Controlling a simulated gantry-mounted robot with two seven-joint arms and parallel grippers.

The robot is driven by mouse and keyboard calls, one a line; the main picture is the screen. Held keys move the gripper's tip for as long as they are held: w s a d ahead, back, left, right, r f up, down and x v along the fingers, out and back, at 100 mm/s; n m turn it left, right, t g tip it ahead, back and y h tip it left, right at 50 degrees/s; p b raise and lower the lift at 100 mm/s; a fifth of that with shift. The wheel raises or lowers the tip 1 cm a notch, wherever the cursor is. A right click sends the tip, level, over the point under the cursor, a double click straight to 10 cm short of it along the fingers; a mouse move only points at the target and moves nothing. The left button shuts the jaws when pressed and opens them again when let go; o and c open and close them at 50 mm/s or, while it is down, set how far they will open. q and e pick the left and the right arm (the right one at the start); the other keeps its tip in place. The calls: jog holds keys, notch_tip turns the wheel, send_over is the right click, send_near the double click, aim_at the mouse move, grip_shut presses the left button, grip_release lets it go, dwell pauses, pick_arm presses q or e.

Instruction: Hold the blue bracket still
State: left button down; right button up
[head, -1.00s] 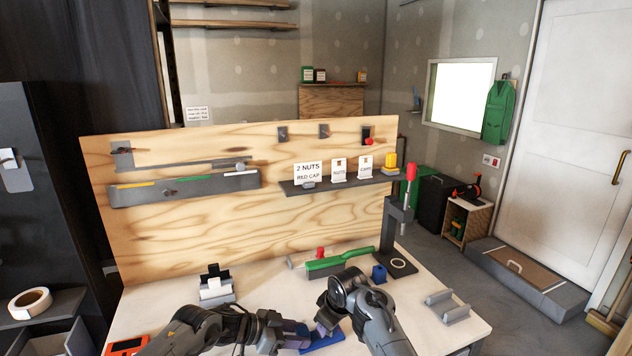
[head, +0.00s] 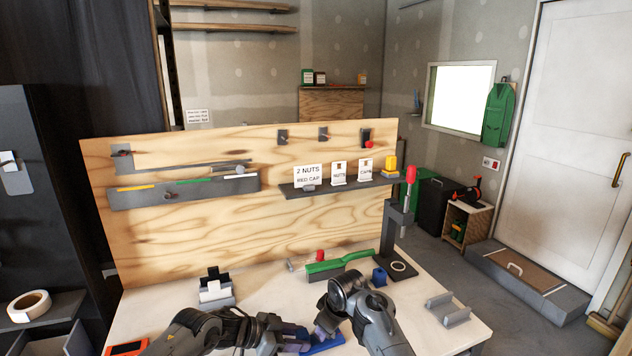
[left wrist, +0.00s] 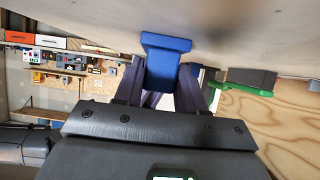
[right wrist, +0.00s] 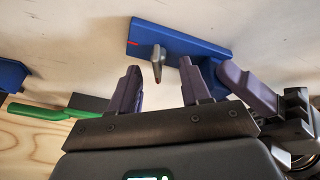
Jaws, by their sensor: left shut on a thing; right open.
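The blue bracket (head: 326,344) lies near the front of the white workbench (head: 262,287), partly hidden by my arms. My left gripper (head: 303,338) is shut on it from the left. In the left wrist view the bracket (left wrist: 165,62) sits between my two purple fingers. In the right wrist view the bracket (right wrist: 200,42) has a short grey peg (right wrist: 157,62) standing out from it and a small red mark at one end. My right gripper (right wrist: 160,88) is open and empty, its fingertips close to the peg. I cannot tell whether they touch.
A green brush (head: 338,263) and a small blue block (head: 379,275) lie behind my right arm. A press with a red handle (head: 411,175) stands at the bench's right rear. A grey holder (head: 447,310) sits right; a grey stand (head: 215,290) sits left. A plywood panel (head: 230,225) closes the back.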

jog(key=v, duration=1.2)
jog(key=shift+o, duration=0.2)
jog(key=o, duration=0.4)
jog(key=shift+f, duration=0.1)
jog(key=a+f+m+h, duration=0.1)
jog(key=m, duration=0.2)
jog(key=a+f+m+h, duration=0.1)
jog(key=m, duration=0.2)
jog(key=a+f+m+h, duration=0.1)
jog(key=m, duration=0.2)
jog(key=shift+w+a+f+h, duration=0.1)
jog(key=shift+w+f+h, duration=0.1)
jog(key=shift+f+h, duration=0.1)
jog(key=shift+x, duration=4.15)
jog(key=shift+w, duration=0.2)
